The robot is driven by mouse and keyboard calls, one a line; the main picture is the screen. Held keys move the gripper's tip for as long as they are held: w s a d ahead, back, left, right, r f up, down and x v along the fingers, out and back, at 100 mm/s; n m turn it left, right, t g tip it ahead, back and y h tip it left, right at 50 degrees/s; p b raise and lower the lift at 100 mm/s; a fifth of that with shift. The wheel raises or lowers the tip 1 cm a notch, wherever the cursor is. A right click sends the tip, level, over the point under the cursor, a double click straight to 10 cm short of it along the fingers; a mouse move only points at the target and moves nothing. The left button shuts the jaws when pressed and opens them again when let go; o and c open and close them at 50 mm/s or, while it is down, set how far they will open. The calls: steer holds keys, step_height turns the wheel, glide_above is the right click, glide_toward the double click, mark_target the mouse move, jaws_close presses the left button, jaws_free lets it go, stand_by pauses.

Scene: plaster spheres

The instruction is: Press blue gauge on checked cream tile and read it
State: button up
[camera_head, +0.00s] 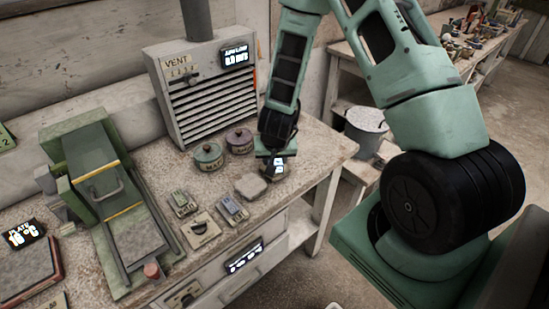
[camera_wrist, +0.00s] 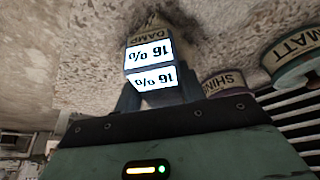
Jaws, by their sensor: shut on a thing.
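My gripper (camera_head: 276,157) points down over the right part of the workbench, shut on a small dark blue gauge (camera_head: 279,171). In the wrist view the gauge (camera_wrist: 158,62) sits between the fingers, with "DAMP" on it and two lit faces that seem to read 16 %, turned in the picture. Its far end is toward a rough speckled surface; I cannot tell whether it touches. A pale grey-cream tile (camera_head: 250,187) lies just left of the gauge; no check pattern can be made out on it. Anything under the gauge is hidden.
Two small gauges (camera_head: 182,203) (camera_head: 233,209) lie left on the bench (camera_head: 310,153) with a cream card (camera_head: 201,229). A green tin (camera_head: 208,156) and a purple tin (camera_head: 239,140) stand behind, before the louvred vent (camera_head: 205,98). A green press (camera_head: 95,185) stands left.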

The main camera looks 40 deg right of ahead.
steer(key=shift+r+p, duration=2.95)
steer(key=shift+r, duration=0.55)
steer(key=shift+f, duration=0.1)
